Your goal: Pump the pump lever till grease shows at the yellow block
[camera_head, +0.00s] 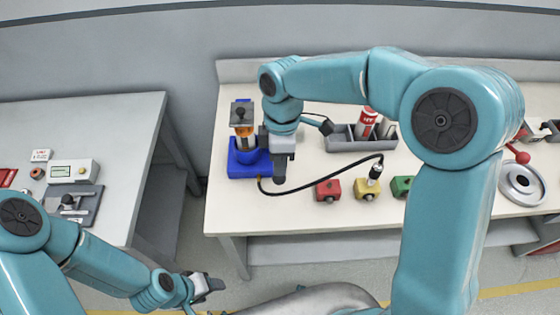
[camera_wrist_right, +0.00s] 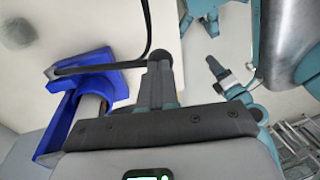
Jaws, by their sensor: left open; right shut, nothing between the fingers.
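The pump has a blue base (camera_head: 249,170) and an amber cylinder with a dark top (camera_head: 241,115); it stands at the table's left end. My right gripper (camera_head: 281,178) is shut and empty, pointing down just right of the pump. In the right wrist view its closed fingers (camera_wrist_right: 160,72) are beside the blue base (camera_wrist_right: 103,80). A thin rod with a black end (camera_head: 326,127), perhaps the pump lever, sticks out right behind my wrist. No grease can be made out there. My left gripper (camera_head: 213,284) is open, low and away from the table.
A red block (camera_head: 328,190) and a green block (camera_head: 401,186) flank the yellow one. A grey tray (camera_head: 345,144) holding a red-and-white tube (camera_head: 366,122) stands behind them. A round metal part (camera_head: 522,184) lies at the right. A second table (camera_head: 125,125) is at the left.

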